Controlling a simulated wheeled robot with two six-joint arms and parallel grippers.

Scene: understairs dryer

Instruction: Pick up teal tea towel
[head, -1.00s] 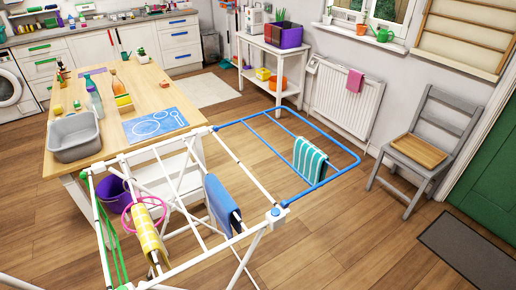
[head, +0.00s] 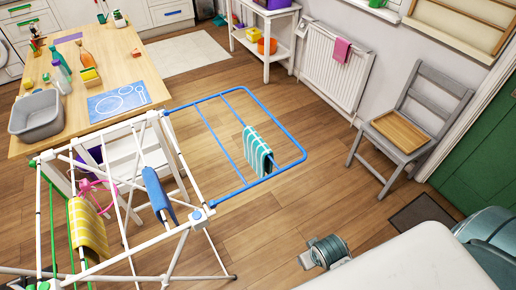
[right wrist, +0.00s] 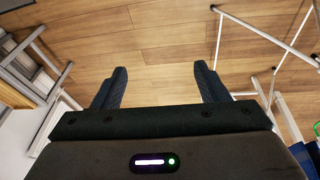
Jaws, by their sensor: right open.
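The teal tea towel (head: 258,150), with white stripes, hangs folded over a bar of the blue fold-out wing (head: 226,193) of the drying rack in the head view. It hangs clear of the other cloths. My right gripper (right wrist: 161,67) shows in the right wrist view, with its two dark fingers wide apart and only wooden floor visible between them. The towel cannot be made out in that view. My right arm enters the head view at lower right, apart from the towel.
A blue cloth (head: 158,193) and a yellow checked cloth (head: 87,228) hang on the rack's white part (head: 178,160). A wooden-topped table (head: 135,72) stands behind it. A grey chair (head: 410,135) stands at right. The floor between rack and chair is clear.

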